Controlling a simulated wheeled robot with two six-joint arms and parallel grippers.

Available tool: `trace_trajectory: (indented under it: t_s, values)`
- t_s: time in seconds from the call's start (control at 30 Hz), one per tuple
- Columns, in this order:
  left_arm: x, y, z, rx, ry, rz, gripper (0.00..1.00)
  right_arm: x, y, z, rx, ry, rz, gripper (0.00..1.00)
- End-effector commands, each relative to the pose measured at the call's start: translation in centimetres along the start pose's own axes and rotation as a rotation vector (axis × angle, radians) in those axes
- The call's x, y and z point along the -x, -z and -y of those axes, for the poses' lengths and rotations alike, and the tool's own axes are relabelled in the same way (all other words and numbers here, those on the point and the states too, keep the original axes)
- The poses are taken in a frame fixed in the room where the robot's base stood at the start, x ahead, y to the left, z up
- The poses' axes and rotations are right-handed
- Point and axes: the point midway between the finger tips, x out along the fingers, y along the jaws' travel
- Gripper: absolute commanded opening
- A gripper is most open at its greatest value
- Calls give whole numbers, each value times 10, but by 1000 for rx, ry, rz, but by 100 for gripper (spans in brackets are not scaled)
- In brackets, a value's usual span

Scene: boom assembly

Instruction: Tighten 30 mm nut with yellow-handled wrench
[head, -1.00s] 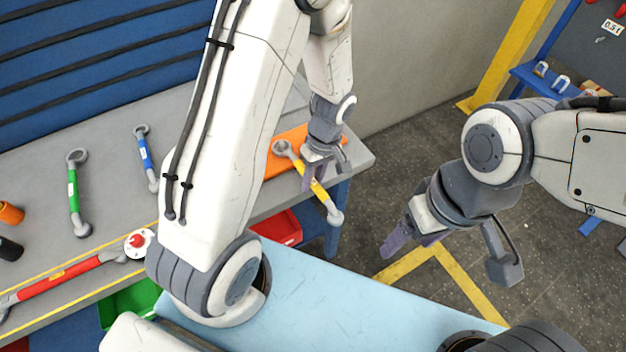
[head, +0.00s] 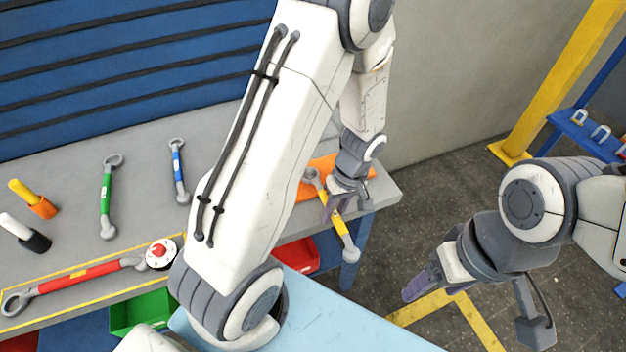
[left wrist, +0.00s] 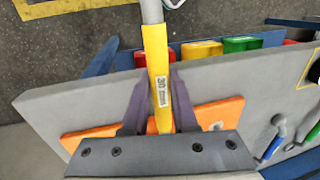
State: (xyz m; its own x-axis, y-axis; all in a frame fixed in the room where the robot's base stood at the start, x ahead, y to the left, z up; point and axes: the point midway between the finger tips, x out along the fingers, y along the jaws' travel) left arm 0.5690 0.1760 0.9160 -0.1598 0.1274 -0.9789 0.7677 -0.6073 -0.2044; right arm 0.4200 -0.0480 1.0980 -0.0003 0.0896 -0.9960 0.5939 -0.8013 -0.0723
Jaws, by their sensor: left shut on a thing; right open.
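The yellow-handled wrench (head: 338,221) is held in my left gripper (head: 339,205) near the right end of the workbench. One grey ring end lies over the orange mat, and the other sticks out past the bench's front edge. In the left wrist view the wrench's yellow handle (left wrist: 157,75) runs between the purple fingers (left wrist: 156,108), with a label reading 30. My right gripper (head: 432,284) is open and empty over the floor, away from the bench. No 30 mm nut can be made out.
The grey bench (head: 75,180) carries a green wrench (head: 106,197), a blue wrench (head: 178,170), a red wrench (head: 80,275) and a red-and-white round part (head: 160,252). An orange mat (head: 325,165) lies at its right end. Red (head: 300,257) and green (head: 140,312) bins sit below the front edge.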

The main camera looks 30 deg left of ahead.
Motion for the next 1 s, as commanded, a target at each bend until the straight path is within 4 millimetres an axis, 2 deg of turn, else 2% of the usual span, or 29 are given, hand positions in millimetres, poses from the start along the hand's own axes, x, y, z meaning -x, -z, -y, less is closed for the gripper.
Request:
trace_trajectory:
  t_s: [1.0]
  values:
    - [-2, 0, 10, -64, 0, -14, 0, -3, 0, 0, 0, 0, 0, 72]
